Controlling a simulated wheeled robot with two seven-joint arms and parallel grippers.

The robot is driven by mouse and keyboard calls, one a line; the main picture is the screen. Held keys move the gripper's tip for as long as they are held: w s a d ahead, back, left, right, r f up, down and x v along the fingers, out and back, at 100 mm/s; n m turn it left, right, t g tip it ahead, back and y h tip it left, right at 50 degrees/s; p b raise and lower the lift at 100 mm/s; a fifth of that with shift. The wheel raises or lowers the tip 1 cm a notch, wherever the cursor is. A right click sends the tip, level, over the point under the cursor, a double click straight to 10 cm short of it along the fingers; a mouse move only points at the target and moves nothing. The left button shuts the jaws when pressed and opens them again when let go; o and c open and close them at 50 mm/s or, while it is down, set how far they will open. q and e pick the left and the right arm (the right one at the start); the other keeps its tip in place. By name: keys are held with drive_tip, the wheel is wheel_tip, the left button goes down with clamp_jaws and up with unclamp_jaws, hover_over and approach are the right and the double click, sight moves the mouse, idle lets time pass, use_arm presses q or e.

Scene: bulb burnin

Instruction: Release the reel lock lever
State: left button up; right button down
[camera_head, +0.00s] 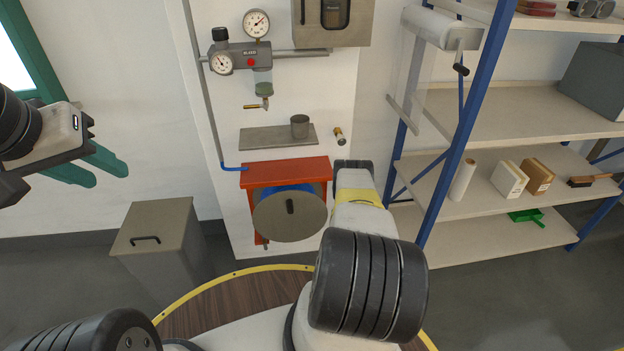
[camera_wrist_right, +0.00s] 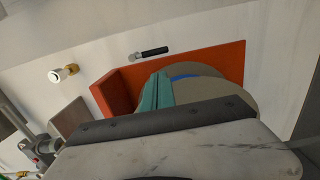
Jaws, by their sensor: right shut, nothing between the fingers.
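The orange-red reel bracket (camera_head: 290,172) is on the wall panel, with a grey reel disc (camera_head: 275,222) and a strip of blue hose. A lever with a black grip and a silver end (camera_wrist_right: 153,51) shows in the right wrist view beside the bracket; it seems to be the reel lock lever. My arm hides that spot in the head view. My right gripper (camera_wrist_right: 157,91) is shut and empty, in front of the reel disc and apart from the lever in the picture.
A gauge and regulator unit (camera_head: 240,57) and a small grey shelf (camera_head: 278,137) are above the reel. A brass fitting (camera_head: 339,136) is on the panel. A lidded grey bin (camera_head: 157,233) stands left. Blue-post shelving (camera_head: 463,130) stands right. A yellow-edged round surface (camera_head: 215,296) is below.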

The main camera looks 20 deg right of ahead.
drive_tip(key=x, duration=1)
